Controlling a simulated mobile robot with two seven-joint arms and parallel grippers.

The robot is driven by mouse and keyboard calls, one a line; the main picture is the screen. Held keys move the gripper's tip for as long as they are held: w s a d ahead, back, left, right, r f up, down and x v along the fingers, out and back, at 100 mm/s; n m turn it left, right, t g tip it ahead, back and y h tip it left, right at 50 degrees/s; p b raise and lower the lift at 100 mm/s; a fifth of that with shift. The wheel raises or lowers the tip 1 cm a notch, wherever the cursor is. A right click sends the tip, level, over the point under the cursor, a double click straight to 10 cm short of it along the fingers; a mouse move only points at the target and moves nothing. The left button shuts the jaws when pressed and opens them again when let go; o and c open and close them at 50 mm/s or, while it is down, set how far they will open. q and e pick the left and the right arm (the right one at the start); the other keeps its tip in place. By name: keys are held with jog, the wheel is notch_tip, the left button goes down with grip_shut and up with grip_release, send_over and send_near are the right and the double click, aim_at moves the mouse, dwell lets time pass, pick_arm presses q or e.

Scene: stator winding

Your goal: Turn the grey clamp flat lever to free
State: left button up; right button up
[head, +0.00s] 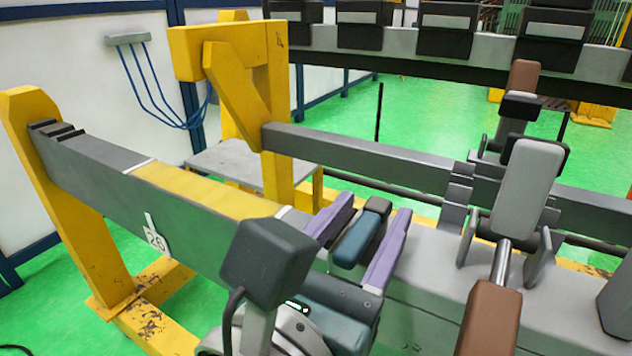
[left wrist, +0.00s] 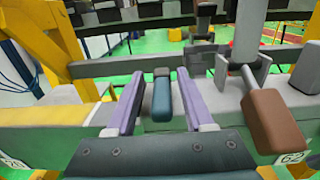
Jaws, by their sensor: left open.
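A flat grey lever plate (head: 525,185) stands nearly upright on the clamp at the right of the head view, with a metal rod and brown handle (head: 490,322) in front of it. In the left wrist view the brown handle (left wrist: 277,120) is right of my fingers. My left gripper (head: 374,206) is open, its two purple fingers apart. A teal block with a dark end (head: 358,240) lies between them, and shows between them in the left wrist view (left wrist: 162,100). I cannot tell whether the fingers touch it. My right gripper is not in view.
A long grey beam (head: 205,205) with a yellow section runs past my left gripper. Yellow posts (head: 70,190) stand at the left. A second grey rail (head: 370,155) lies behind. Green floor (head: 340,110) shows between the frames.

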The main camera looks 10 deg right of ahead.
aim_at(340, 262)
pick_arm(q)
jog(key=v, duration=0.8)
jog(key=shift+s+a+f+b, duration=0.15)
jog(key=shift+s+a+b, duration=0.1)
jog(key=shift+b, duration=0.1)
jog(key=shift+s+a, duration=0.35)
jog(key=shift+s, duration=0.15)
